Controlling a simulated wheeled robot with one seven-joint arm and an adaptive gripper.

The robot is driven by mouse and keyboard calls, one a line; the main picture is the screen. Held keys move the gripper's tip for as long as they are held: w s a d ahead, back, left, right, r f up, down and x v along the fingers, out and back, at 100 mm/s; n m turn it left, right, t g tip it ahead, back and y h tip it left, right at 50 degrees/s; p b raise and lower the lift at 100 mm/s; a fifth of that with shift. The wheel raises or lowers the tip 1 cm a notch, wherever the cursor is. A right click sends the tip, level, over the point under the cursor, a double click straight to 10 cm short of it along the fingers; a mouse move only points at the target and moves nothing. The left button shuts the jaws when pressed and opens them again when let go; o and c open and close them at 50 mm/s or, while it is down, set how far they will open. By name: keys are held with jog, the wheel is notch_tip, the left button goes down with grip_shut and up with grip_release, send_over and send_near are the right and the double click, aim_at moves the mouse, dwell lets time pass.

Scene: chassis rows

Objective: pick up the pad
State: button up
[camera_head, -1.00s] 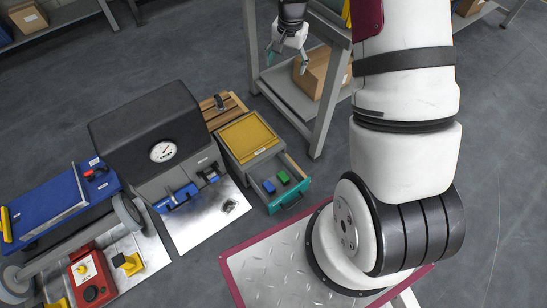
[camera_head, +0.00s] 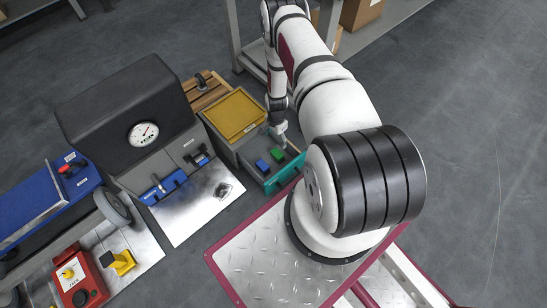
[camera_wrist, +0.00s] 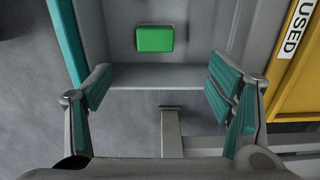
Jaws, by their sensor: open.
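A green pad (camera_head: 277,153) lies in the open grey drawer (camera_head: 246,155) of a small cabinet, and a blue block (camera_head: 262,165) lies beside it. Which one is the pad is not marked. The green pad also shows in the wrist view (camera_wrist: 155,39), flat on the drawer floor near the top. My gripper (camera_head: 280,136) is over the drawer, close to the green pad in the head view. In the wrist view my gripper (camera_wrist: 160,92) is open and empty, its teal fingers wide apart, with the green pad beyond the fingertips. The blue block is outside the wrist view.
The drawer has a teal front (camera_head: 285,175). A yellow tray top (camera_head: 233,115) covers the cabinet; its edge with a "USED" label (camera_wrist: 298,28) shows in the wrist view. A dark machine with a gauge (camera_head: 143,133) stands left. A grey shelf (camera_head: 247,62) stands behind.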

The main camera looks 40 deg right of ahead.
jog(key=b, duration=0.3)
send_over(277, 153)
jog(key=f, duration=0.8)
jog(key=shift+w+a, duration=0.15)
jog(key=shift+w, duration=0.15)
jog(key=shift+s+f+b, duration=0.15)
jog(key=shift+f+b, duration=0.4)
jog(key=shift+f, duration=0.95)
jog(key=shift+s+f+b, duration=0.15)
jog(key=shift+f+b, duration=0.35)
jog(key=shift+f, duration=0.95)
jog(key=shift+d, duration=0.2)
jog(key=c, duration=1.2)
